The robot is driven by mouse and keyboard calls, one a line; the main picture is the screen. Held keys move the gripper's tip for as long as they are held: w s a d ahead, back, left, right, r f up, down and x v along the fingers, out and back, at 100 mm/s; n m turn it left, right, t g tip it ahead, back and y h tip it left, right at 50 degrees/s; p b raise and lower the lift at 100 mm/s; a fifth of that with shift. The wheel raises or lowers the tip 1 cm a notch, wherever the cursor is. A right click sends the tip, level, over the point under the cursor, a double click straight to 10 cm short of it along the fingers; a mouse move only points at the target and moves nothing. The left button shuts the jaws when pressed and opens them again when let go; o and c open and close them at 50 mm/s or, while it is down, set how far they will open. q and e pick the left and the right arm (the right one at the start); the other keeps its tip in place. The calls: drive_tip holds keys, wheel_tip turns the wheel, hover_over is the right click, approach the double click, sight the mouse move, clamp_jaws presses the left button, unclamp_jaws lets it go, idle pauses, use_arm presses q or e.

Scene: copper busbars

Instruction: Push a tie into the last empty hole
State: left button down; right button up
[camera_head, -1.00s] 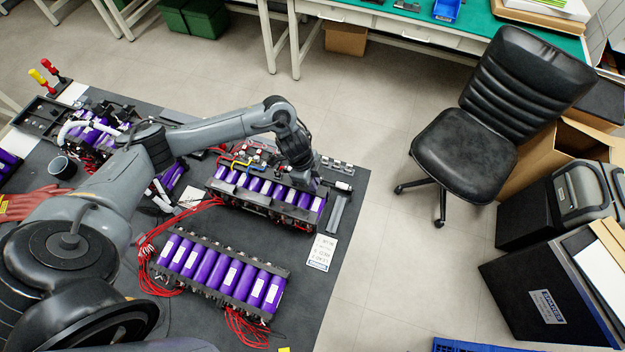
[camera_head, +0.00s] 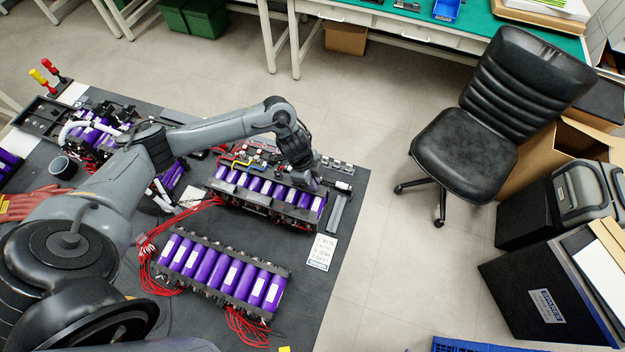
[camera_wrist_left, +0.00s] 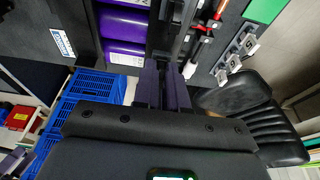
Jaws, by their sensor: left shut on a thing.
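My left gripper (camera_head: 307,184) is over the right end of the far battery pack (camera_head: 265,208), a black-framed row of purple cells. In the left wrist view my left gripper (camera_wrist_left: 165,88) has its dark fingers close together, pointing down beside the purple cells (camera_wrist_left: 122,35). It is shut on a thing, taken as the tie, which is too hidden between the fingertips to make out. I cannot see the empty hole or whether the tie touches it. My right gripper is in neither view.
A second purple battery pack (camera_head: 222,273) lies nearer, with red wires beside it. A row of metal clips (camera_head: 338,165) and a grey bar (camera_head: 338,212) lie right of the far pack. A white label card (camera_head: 321,252) lies near the table's right edge. A black chair (camera_head: 465,150) stands beyond.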

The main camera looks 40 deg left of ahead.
use_arm(q)
drive_tip(key=shift+f, duration=0.15)
idle(0.5)
drive_tip(key=c, duration=1.1)
unclamp_jaws()
drive_tip(key=p+v, duration=0.1)
drive_tip(key=v, duration=1)
drive_tip(key=shift+p, duration=0.4)
